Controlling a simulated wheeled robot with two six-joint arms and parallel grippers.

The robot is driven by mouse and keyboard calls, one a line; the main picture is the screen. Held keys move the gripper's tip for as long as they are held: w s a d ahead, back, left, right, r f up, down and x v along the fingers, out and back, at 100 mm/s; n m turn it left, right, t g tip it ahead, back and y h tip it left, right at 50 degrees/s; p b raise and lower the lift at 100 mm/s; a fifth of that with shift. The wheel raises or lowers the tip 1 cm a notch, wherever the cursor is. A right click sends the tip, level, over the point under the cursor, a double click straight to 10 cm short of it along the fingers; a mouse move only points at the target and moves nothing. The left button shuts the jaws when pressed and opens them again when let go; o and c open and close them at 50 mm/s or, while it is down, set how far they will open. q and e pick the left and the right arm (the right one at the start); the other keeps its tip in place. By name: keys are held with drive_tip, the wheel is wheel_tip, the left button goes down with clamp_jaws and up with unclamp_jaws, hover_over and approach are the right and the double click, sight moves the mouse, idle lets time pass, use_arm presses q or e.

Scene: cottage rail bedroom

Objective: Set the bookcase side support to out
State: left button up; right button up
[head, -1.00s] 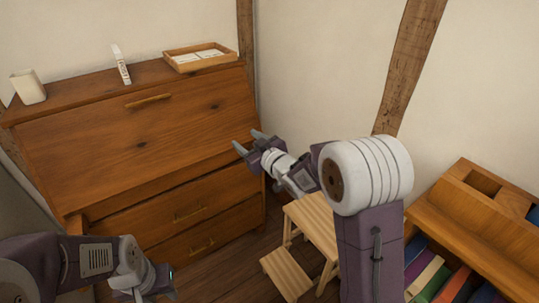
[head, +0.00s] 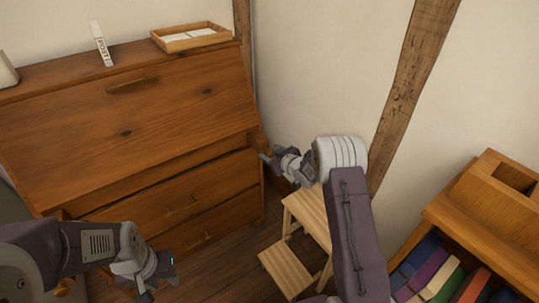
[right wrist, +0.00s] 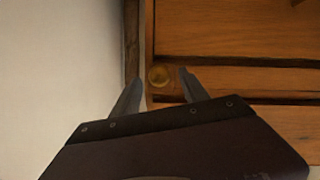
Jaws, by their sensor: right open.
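A wooden bureau (head: 130,120) with a closed sloping front stands at the left in the head view. My right gripper (head: 264,153) is at the bureau's right front edge.
A wooden tray (head: 192,37) and a white POST holder (head: 101,45) stand on the bureau top. A small wooden step stool (head: 285,268) stands under my right arm. A low bookcase (head: 480,225) with several books is at the right. White walls close in behind.

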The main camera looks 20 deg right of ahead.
drive_tip(key=shift+x, duration=0.8)
clamp_jaws()
idle(0.8)
